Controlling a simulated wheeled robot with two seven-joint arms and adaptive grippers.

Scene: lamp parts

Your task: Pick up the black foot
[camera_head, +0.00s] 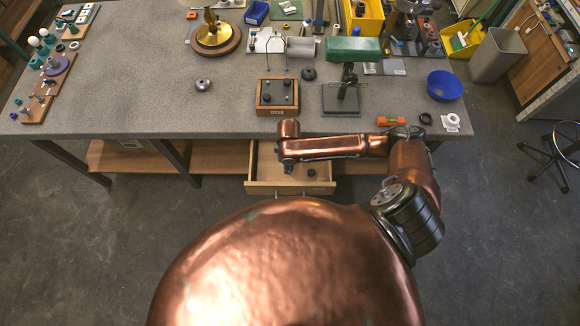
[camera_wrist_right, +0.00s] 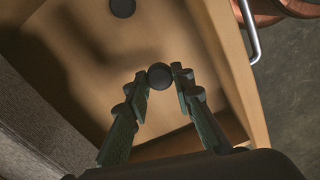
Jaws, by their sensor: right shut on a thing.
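My right gripper (camera_head: 287,168) reaches into the open wooden drawer (camera_head: 262,188) below the table's front edge. In the right wrist view, the gripper's green fingers (camera_wrist_right: 159,82) are closed on the sides of a round black foot (camera_wrist_right: 159,76). The drawer floor lies beneath the foot; I cannot tell whether they touch. A second black foot (camera_head: 311,172) lies loose in the drawer, apart from the gripper; it also shows at the top of the right wrist view (camera_wrist_right: 122,8). My left gripper is not in view.
The drawer's front wall and metal handle (camera_wrist_right: 250,38) are close to the gripper. On the table above stand a wooden tray (camera_head: 277,110) with several dark round parts, a black stand (camera_head: 341,98), an orange level (camera_head: 390,121) and a blue bowl (camera_head: 444,86).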

